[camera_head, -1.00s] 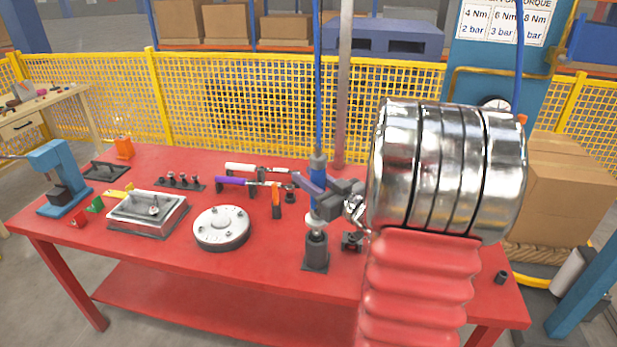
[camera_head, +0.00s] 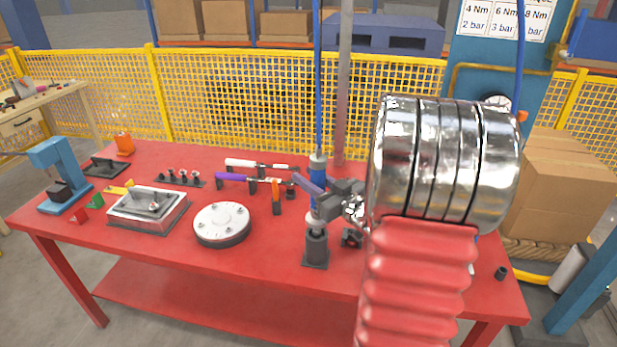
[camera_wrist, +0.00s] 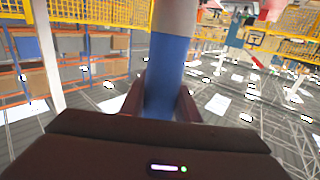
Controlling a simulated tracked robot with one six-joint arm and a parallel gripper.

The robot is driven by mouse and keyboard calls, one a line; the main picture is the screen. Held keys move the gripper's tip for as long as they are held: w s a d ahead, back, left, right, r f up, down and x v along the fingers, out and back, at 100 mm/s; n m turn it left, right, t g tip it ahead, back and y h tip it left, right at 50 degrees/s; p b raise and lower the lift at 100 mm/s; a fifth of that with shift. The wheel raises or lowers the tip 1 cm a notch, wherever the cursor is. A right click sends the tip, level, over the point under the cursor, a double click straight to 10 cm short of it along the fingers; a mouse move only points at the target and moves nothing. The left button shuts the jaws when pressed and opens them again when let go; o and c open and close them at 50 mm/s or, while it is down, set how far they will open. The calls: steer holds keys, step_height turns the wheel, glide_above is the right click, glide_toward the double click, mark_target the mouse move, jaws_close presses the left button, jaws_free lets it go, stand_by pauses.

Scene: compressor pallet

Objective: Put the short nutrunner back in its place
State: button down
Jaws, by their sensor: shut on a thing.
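The short nutrunner (camera_head: 318,181) is an upright blue cylinder with a grey top, and a blue hose runs up from it. My gripper (camera_head: 320,193) is shut around its blue body. In the wrist view the nutrunner (camera_wrist: 167,75) stands between the two dark fingers of my gripper (camera_wrist: 161,105). Its pale lower end sits at the top of a dark grey upright holder (camera_head: 316,248) on the red table. I cannot tell how deep the tip is in the holder. The far finger is partly hidden behind the tool.
On the red table (camera_head: 270,256), a round silver cover (camera_head: 221,224), a metal box-shaped part (camera_head: 147,208), a purple-handled wrench (camera_head: 231,178) and a white-handled wrench (camera_head: 240,163) lie left of the holder. A blue press (camera_head: 57,176) stands far left. My arm hides the table's right part.

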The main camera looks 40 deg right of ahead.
steer(key=shift+f, duration=2.15)
stand_by(1.5)
steer(key=c, duration=1.3)
jaws_free()
steer(key=shift+c, duration=0.2)
steer(key=shift+o, duration=0.3)
steer(key=shift+f, duration=0.15)
steer(key=shift+s, duration=0.1)
steer(key=s, duration=1.3)
steer(key=shift+s, duration=0.35)
